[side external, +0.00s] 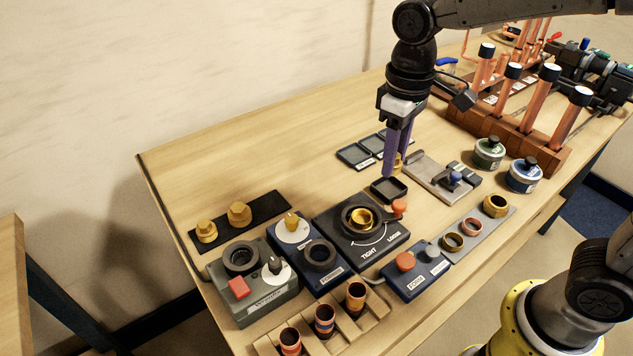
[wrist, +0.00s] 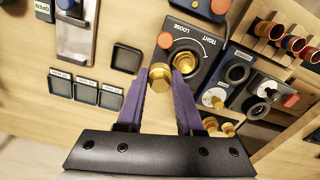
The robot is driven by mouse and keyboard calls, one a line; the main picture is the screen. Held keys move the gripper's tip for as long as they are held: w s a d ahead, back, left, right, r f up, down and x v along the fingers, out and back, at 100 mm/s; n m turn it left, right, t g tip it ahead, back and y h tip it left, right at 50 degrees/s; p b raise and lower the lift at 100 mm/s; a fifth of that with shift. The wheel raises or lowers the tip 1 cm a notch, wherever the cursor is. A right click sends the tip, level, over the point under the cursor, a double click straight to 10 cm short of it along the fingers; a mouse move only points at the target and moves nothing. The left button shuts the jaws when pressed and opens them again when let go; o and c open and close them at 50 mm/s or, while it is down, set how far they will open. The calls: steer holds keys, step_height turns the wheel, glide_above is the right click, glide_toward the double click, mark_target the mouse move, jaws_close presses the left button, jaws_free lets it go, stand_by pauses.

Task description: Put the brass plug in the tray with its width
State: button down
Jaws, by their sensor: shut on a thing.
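My gripper (wrist: 158,82) has purple fingers and is shut on a brass plug (wrist: 160,76). In the side view my gripper (side external: 394,168) is above the table, and its fingers hide most of the plug (side external: 398,160). Three shallow dark trays with labels stand in a row; in the wrist view they are a left tray (wrist: 60,83), a middle tray (wrist: 86,93) and a right tray (wrist: 111,100). The label text is too small to read surely. In the side view the row (side external: 356,155) lies left of and behind my fingers.
A separate empty black tray (side external: 389,190) lies below my fingers in the side view. The TIGHT/LOOSE fixture (side external: 335,236) holds a brass ring. Two brass plugs (side external: 239,214) sit on a dark mat. A grey slide gauge (side external: 432,175) stands to the right. The table's back left is clear.

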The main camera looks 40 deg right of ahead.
steer(key=shift+w+a, duration=0.25)
steer(key=shift+a, duration=0.1)
steer(key=w+a+f, duration=0.3)
steer(key=w+f, duration=0.1)
steer(key=w, duration=0.4)
glide_above(323, 191)
steer(key=f, duration=0.4)
steer(key=shift+s+d+f, duration=0.1)
steer(key=shift+s+f, duration=0.25)
steer(key=shift+s, duration=0.05)
steer(key=shift+w+f, duration=0.15)
steer(key=shift+f, duration=0.1)
steer(key=shift+w+f, duration=0.15)
steer(key=shift+f, duration=0.75)
steer(key=shift+w+f, duration=0.1)
steer(key=shift+f, duration=0.75)
steer(key=shift+f, duration=0.15)
steer(key=c, duration=0.5)
jaws_free()
steer(key=shift+c, duration=0.2)
